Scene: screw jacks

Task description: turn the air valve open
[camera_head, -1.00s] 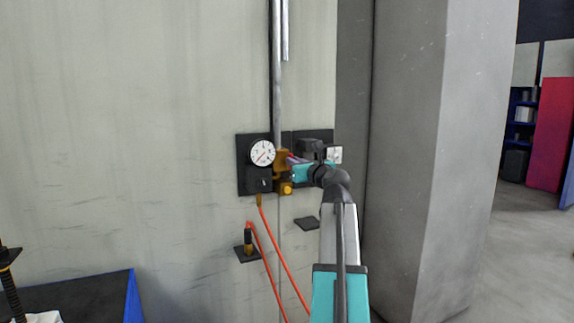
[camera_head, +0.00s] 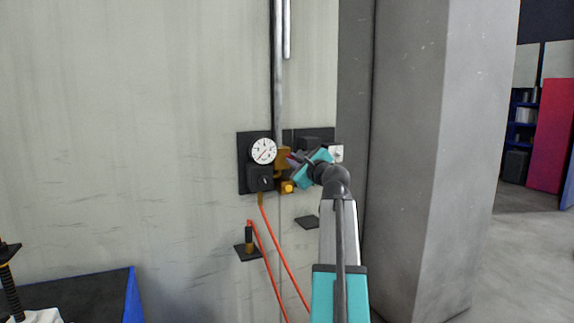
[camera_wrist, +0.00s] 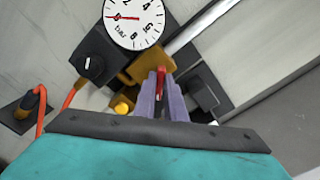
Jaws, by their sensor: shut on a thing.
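The air valve has a brass body (camera_head: 282,158) on a dark wall plate, below a grey vertical pipe. Its red lever (camera_wrist: 161,78) shows between my fingers in the wrist view; most of it is hidden by them. My gripper (camera_head: 294,158) is at the right side of the brass body, rolled at a slant, its purple-grey fingers (camera_wrist: 162,98) shut on the red lever. The brass body also shows in the wrist view (camera_wrist: 149,66), just beyond the fingertips. A round white gauge (camera_head: 263,151) marked bar sits left of the valve.
A black regulator box (camera_head: 260,178) with a knob is under the gauge. An orange hose (camera_head: 277,247) hangs below, and a hose end rests on a small black shelf (camera_head: 247,254). A yellow knob (camera_head: 287,187) is under the valve. A grey pillar (camera_head: 430,150) stands right of my arm.

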